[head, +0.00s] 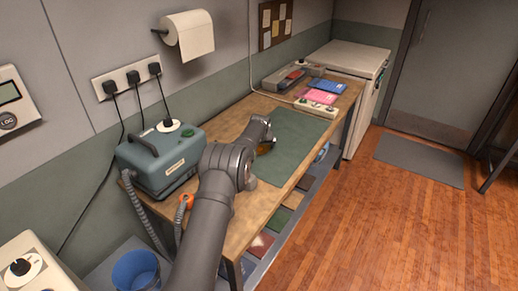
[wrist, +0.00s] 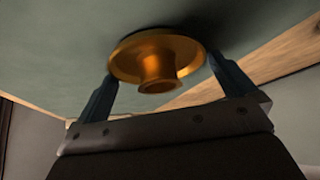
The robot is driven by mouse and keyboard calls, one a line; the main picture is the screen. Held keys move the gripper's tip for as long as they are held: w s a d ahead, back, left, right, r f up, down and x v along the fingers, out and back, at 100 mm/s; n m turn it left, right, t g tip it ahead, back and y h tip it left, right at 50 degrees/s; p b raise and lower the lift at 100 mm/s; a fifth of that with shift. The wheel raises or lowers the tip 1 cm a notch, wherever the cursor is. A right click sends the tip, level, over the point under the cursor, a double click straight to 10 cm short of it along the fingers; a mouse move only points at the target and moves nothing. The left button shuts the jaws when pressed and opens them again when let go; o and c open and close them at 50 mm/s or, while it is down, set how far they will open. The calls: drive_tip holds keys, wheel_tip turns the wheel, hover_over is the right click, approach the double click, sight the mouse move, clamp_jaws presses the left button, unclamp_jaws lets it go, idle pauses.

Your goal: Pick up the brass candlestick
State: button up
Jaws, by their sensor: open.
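The brass candlestick (wrist: 158,68) is a wide round dish with a short socket, gold and shiny. In the wrist view it sits between the two dark fingers of my gripper (wrist: 161,76), which are spread on either side of it. The fingertips are close to the dish rim; I cannot tell whether they touch it. The green mat (wrist: 50,60) lies behind it, with a dark shadow beside the dish. In the head view only a small part of the candlestick (head: 265,148) shows, the rest hidden behind my arm.
The mat (head: 298,130) covers part of the wooden bench (head: 262,200). A teal box with hoses (head: 162,160) stands left of my arm. A power strip (head: 316,109), pink and blue booklets (head: 328,87) and a grey device (head: 285,76) lie at the far end.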

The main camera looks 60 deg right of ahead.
drive_tip(key=c, duration=1)
drive_tip(key=shift+o, duration=0.2)
drive_tip(key=shift+r, duration=0.1)
